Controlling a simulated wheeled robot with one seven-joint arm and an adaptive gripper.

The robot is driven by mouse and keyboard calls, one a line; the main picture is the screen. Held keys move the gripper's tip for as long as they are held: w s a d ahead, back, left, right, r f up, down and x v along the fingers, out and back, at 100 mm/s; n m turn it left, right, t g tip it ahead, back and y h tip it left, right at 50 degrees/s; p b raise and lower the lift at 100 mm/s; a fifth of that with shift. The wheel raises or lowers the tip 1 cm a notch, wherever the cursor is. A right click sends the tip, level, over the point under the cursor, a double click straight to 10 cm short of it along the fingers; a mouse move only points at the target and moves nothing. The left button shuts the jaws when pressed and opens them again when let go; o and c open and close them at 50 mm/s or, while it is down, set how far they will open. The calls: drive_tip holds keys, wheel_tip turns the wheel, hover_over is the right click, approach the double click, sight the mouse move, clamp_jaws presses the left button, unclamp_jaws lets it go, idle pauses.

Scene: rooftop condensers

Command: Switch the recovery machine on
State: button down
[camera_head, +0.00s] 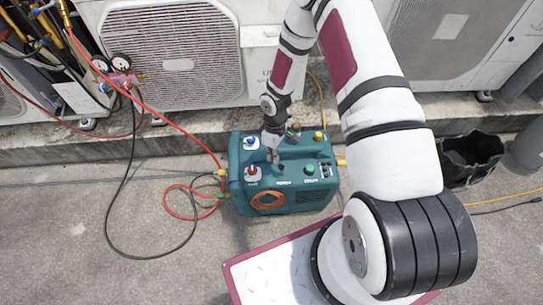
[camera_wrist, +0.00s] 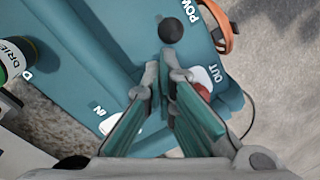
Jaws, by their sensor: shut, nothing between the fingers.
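The teal recovery machine (camera_head: 300,200) stands on the concrete in front of the condensers, and its top fills much of the wrist view (camera_wrist: 100,40). A round black knob (camera_wrist: 170,32) sits on its top beside lettering that begins "POW". My gripper (camera_wrist: 172,68) is shut and empty, with its fingertips just short of the knob in the wrist picture; I cannot tell whether they touch it. In the head view my gripper (camera_head: 273,158) is over the machine's top, left of its middle. A red knob (camera_wrist: 203,91) by the "OUT" label is partly hidden behind a finger.
A green knob (camera_head: 310,170) and a blue knob (camera_head: 250,142) are also on the machine. An orange coil (camera_head: 267,201) hangs on its front. Red and black hoses run left to a gauge set (camera_head: 122,78). A black bucket (camera_head: 470,160) stands at the right.

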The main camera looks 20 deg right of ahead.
drive_tip(key=shift+s+d+r+t+y+p, duration=0.15)
drive_tip(key=shift+d+y+p, duration=0.05)
drive_tip(key=shift+d+y, duration=0.2)
drive_tip(key=shift+s+d+r+t+y+p, duration=0.1)
drive_tip(key=shift+s+d+t+y+p, duration=0.1)
drive_tip(key=shift+d+y, duration=0.15)
drive_tip(key=shift+s+d, duration=0.1)
drive_tip(key=shift+d, duration=0.4)
drive_tip(key=shift+r, duration=0.1)
drive_tip(key=shift+r+p, duration=0.65)
drive_tip(key=shift+r, duration=0.1)
drive_tip(key=shift+a, duration=0.1)
